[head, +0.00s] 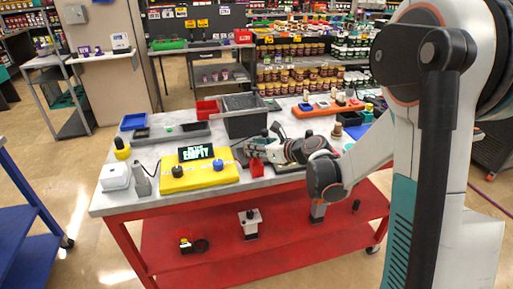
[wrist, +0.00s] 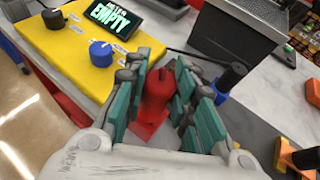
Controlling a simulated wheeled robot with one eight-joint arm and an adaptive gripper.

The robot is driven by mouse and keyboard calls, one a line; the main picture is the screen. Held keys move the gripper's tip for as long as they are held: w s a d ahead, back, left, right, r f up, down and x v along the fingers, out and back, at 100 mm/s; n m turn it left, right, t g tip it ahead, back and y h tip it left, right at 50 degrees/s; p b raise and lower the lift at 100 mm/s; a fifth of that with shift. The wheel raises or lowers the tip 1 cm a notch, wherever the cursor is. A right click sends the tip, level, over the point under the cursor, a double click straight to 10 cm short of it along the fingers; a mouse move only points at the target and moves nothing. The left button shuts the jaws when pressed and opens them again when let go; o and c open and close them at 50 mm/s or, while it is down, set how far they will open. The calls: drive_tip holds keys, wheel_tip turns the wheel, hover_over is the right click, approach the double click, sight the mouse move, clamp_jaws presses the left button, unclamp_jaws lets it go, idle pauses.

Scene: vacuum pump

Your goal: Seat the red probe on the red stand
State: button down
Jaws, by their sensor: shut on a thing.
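My gripper (wrist: 160,78) has its teal-padded fingers on both sides of a red, rounded piece, the red probe (wrist: 158,92), and is shut on it. A flatter red part, which looks like the red stand (wrist: 147,130), shows just below the probe in the wrist view, partly hidden by the fingers. I cannot tell whether the probe is fully down in it or only above it. In the head view my gripper (head: 254,150) is low over the table, right of the yellow panel, with red (head: 257,169) showing below it.
The yellow panel (head: 205,184) with knobs and a display reading EMPTY (head: 196,153) is close on the left. A grey bin (head: 246,122) stands just behind. A black-topped blue knob piece (wrist: 226,84) is close to the right fingers. The red-framed table's front edge is near.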

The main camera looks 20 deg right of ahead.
drive_tip(key=c, duration=1.2)
unclamp_jaws()
drive_tip(key=shift+c, duration=0.2)
drive_tip(key=shift+r, duration=0.1)
drive_tip(key=shift+r+p, duration=3.1)
drive_tip(key=shift+r, duration=1.35)
